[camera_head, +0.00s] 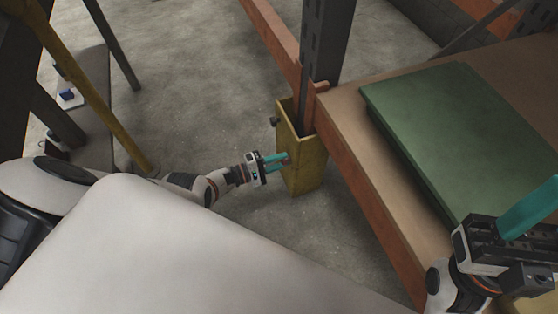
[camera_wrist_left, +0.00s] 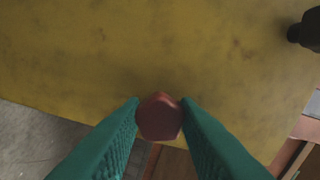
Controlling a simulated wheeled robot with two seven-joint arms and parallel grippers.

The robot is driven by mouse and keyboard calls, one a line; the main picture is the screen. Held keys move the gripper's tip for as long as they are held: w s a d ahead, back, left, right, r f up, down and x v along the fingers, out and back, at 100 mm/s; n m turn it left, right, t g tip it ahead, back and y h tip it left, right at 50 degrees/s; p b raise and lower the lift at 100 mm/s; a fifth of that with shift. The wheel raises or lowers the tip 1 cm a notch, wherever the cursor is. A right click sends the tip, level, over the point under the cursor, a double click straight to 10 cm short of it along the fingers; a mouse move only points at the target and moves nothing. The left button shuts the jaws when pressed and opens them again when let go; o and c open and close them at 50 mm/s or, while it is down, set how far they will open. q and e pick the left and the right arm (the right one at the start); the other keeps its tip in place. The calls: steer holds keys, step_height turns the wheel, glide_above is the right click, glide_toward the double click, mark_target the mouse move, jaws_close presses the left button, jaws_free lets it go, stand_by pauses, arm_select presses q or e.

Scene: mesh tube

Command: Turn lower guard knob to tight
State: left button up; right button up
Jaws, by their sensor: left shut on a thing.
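A yellow guard (camera_head: 308,165) wraps the foot of a dark rack upright. A small reddish-brown knob (camera_wrist_left: 160,116) sits low on the guard's near face. In the head view a bit of it shows at my left gripper's fingertips. My left gripper (camera_head: 279,160) has its teal fingers shut on this knob, one on each side, in the left wrist view (camera_wrist_left: 160,120). A second, dark knob (camera_head: 276,121) sits higher on the guard and also shows in the left wrist view (camera_wrist_left: 306,30). My right gripper (camera_head: 528,208) is at the right edge, partly cut off; its opening cannot be told.
A rack shelf (camera_head: 345,120) with an orange beam holds a green slab (camera_head: 450,130) on the right, under my right gripper. A dark upright (camera_head: 328,40) rises from the guard. Yellow and dark posts stand at left. Concrete floor (camera_head: 200,90) is clear around the guard's left side.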

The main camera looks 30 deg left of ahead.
arm_select(q)
steer(key=shift+s+f+m, duration=0.1)
steer(key=shift+m, duration=0.2)
steer(key=o, duration=1)
steer(key=p+v, duration=0.1)
steer(key=v, duration=1.1)
steer(key=shift+a, duration=0.1)
